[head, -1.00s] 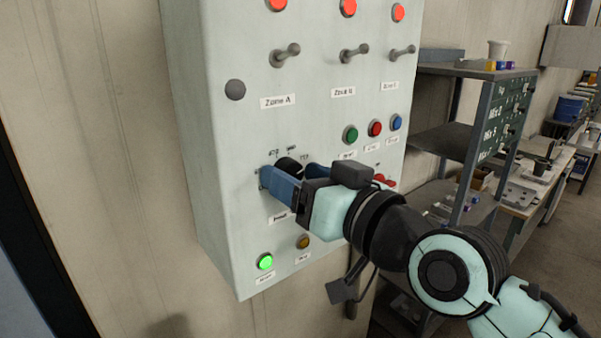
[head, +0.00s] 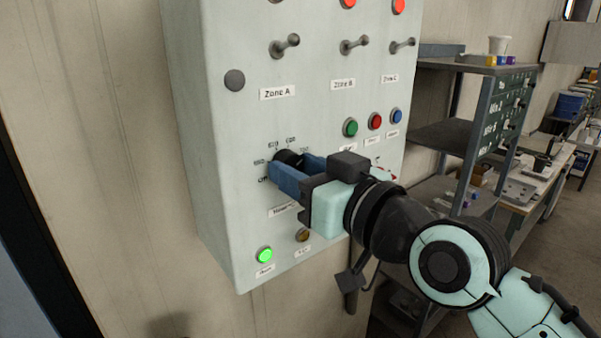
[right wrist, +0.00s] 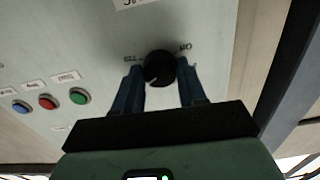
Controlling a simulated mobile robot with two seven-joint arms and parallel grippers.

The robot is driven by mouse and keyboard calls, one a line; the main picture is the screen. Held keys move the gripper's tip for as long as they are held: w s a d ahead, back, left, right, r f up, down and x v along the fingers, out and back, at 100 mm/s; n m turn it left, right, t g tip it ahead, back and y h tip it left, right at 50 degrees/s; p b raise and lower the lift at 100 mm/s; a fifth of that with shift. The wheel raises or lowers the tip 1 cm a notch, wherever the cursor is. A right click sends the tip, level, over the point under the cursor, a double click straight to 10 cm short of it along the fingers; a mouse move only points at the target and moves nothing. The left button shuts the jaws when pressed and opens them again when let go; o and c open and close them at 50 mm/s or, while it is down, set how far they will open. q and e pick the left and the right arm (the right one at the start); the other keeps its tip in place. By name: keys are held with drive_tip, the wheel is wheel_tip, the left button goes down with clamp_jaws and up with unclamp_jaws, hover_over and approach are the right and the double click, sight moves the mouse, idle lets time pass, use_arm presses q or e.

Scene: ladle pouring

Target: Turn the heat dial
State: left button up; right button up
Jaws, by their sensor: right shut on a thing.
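The black round heat dial (head: 288,157) is on the front of the pale control box, with small temperature labels around it. My right gripper (head: 294,166) has its blue fingers on both sides of the dial and is shut on it. In the right wrist view, the dial (right wrist: 159,67) sits between the two fingertips (right wrist: 160,76), with a light pointer mark on its lower left face. Labels show on both sides of it. The exact setting is too small to read. My left gripper is not in view.
The box (head: 215,130) carries toggle switches (head: 284,47), red lamps (head: 398,6) and green, red and blue buttons (head: 374,121). A lit green lamp (head: 265,255) and a dull amber one (head: 303,235) are below the dial. A shelf (head: 470,70) stands at the right.

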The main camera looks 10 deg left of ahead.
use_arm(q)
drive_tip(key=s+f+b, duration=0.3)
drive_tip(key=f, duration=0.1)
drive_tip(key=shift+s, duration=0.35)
use_arm(e)
drive_tip(key=n, duration=2.6)
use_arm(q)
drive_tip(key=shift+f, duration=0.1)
use_arm(e)
drive_tip(key=shift+n, duration=0.4)
drive_tip(key=o, duration=1.1)
drive_tip(key=shift+c, duration=0.2)
drive_tip(key=shift+d, duration=0.1)
